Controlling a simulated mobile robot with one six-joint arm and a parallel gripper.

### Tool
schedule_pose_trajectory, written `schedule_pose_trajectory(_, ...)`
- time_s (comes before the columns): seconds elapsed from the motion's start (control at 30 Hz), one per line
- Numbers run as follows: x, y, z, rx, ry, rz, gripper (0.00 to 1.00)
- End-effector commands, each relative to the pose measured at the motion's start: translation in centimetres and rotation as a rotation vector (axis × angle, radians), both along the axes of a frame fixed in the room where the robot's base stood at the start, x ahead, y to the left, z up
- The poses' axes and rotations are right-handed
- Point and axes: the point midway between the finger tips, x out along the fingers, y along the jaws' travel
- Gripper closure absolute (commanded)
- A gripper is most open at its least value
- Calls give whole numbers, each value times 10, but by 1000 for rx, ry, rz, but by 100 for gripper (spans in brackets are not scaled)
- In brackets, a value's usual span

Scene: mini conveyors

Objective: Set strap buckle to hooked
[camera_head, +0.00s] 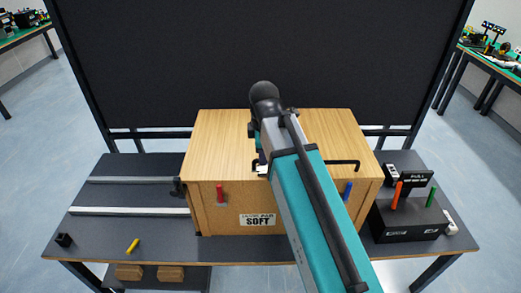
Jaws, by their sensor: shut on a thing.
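A light wooden box (205,135) stands in the middle of the table. A thin black bar (345,163) with bent ends runs along the front part of its top, and my arm covers its middle. My gripper (262,168) is low over the box's front top edge, by the left end of this bar. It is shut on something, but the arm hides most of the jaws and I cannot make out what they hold. No strap buckle can be told for sure, nor whether one is hooked.
A red handle (220,193) and a blue handle (348,190) are on the box's front. A black unit (408,221) with orange and green levers stands right. Pale rails (130,211), a black cube (64,240) and a yellow piece (133,246) lie left. A dark panel (260,50) stands behind.

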Motion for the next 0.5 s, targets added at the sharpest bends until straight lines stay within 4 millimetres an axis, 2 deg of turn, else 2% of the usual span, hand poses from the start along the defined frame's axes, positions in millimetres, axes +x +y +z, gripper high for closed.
schedule_pose_trajectory(0.47,-5,2,0,0,0,2,100)
schedule_pose_trajectory(0.5,-5,2,0,-1,0,3,83)
